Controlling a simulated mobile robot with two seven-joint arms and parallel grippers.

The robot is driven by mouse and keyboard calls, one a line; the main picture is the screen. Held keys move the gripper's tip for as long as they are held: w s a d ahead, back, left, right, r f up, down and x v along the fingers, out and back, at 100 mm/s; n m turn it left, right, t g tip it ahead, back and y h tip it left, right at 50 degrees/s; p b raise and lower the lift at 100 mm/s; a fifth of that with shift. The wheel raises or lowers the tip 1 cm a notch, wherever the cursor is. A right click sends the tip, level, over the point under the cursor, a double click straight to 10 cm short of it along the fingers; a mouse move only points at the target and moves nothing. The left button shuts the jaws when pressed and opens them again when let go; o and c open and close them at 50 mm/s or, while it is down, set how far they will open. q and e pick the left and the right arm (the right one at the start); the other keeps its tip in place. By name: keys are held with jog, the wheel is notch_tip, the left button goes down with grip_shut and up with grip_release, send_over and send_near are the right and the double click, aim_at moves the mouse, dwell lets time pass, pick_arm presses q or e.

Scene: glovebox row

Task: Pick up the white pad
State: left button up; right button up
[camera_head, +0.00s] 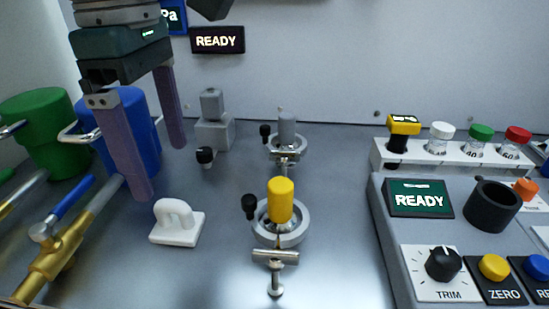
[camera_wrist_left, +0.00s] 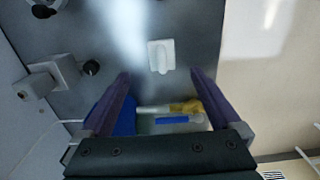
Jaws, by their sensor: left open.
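The white pad (camera_head: 175,236) is a small flat block with an upright loop handle. It lies on the grey floor left of the middle in the head view. It also shows in the left wrist view (camera_wrist_left: 161,57), just beyond the fingertips and between their lines. My left gripper (camera_head: 159,170) is open and empty, with two purple fingers pointing down. It is above and behind the pad, not touching it. In the left wrist view the gripper (camera_wrist_left: 160,75) has its fingers spread wide. My right gripper is in neither view.
A blue container (camera_head: 125,125) and a green one (camera_head: 40,130) stand at the left. Brass pipes with a blue-handled valve (camera_head: 70,198) run at the lower left. A yellow-topped clamp fixture (camera_head: 279,200) stands right of the pad. A vial rack (camera_head: 435,158) and control panel (camera_head: 395,240) fill the right.

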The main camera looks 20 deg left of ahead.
aim_at(169, 200)
pick_arm(q)
notch_tip(169, 200, down, 4)
jog(key=shift+s+a+r, duration=0.1)
jog(key=shift+a+r, duration=0.05)
notch_tip(169, 200, down, 6)
jog(key=shift+s+r+p, duration=0.1)
jog(key=shift+p, duration=0.3)
jog(key=shift+c, duration=0.3)
grip_shut()
